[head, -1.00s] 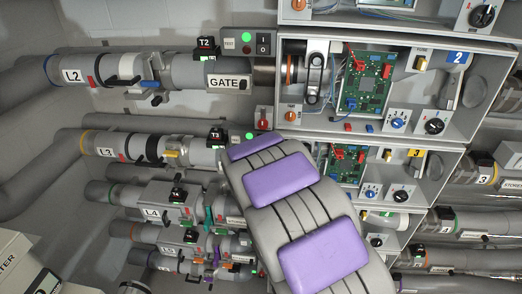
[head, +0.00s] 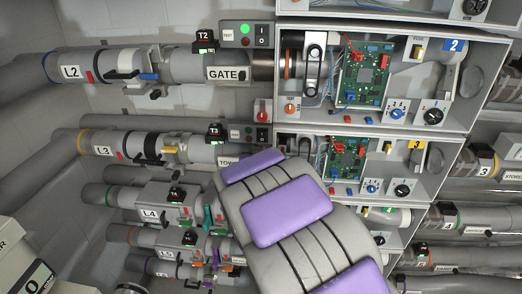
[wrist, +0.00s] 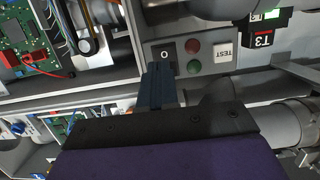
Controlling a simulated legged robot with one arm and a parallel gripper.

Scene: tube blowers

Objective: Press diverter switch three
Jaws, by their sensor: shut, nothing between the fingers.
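The diverter panel beside the T3 box (wrist: 263,40) fills the upper middle of the wrist view. It carries a black rocker switch (wrist: 165,51) with a white O, a red lamp (wrist: 193,46), a green lamp (wrist: 193,67) and a white TEST button (wrist: 223,51). Both lamps look dark. My gripper (wrist: 159,68) is shut and empty, its tip at the rocker's lower edge. I cannot tell whether it touches. In the head view the T3 panel (head: 248,135) shows just above my arm, and my gripper is hidden there.
A grey pipe (wrist: 275,127) runs close to my gripper on the right. An open box with a green circuit board (head: 348,160) lies right of the T3 panel. The T2 panel (head: 244,34), its green lamp lit, is above.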

